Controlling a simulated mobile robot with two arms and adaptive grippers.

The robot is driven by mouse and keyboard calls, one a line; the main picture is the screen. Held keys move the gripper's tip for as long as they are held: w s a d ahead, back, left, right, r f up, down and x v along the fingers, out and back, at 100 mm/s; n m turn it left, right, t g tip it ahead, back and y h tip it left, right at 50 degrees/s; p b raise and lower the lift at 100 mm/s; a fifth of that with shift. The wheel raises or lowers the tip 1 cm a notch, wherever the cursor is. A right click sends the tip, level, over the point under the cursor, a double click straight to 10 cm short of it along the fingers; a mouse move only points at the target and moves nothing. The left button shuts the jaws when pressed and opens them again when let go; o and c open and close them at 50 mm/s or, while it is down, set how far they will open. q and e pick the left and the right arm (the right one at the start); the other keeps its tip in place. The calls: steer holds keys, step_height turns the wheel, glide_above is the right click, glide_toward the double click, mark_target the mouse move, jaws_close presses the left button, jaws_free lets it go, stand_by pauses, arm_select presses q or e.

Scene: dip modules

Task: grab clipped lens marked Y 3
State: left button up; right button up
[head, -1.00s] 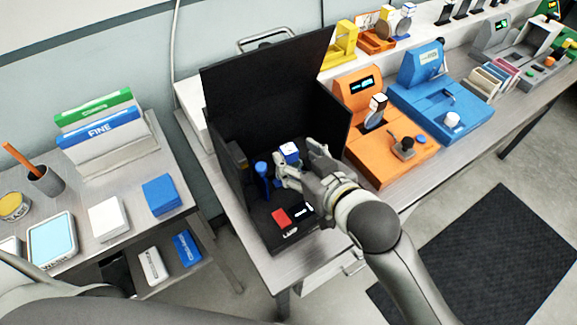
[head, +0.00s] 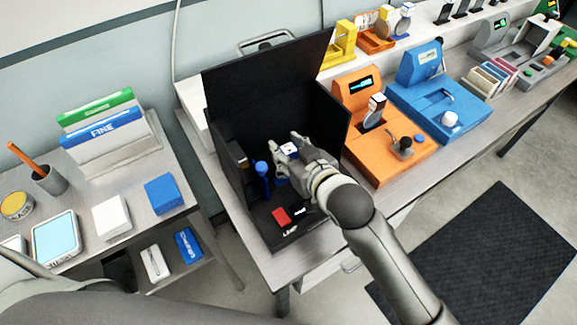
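A small clip with a white marked top (head: 289,149) and blue below stands inside the black open box. Its marking is too small to read. My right gripper (head: 286,151) reaches into the box from the right, with its fingers around this clip. Whether the fingers press on it I cannot tell, as the hand hides its lower part. My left gripper is out of view; only a grey part of me shows at the lower left.
The black box (head: 225,113) has tall walls at back and sides. An orange device (head: 358,150) stands close right of the box.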

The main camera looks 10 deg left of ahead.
steer(key=c, duration=0.6)
steer(key=shift+c, duration=0.2)
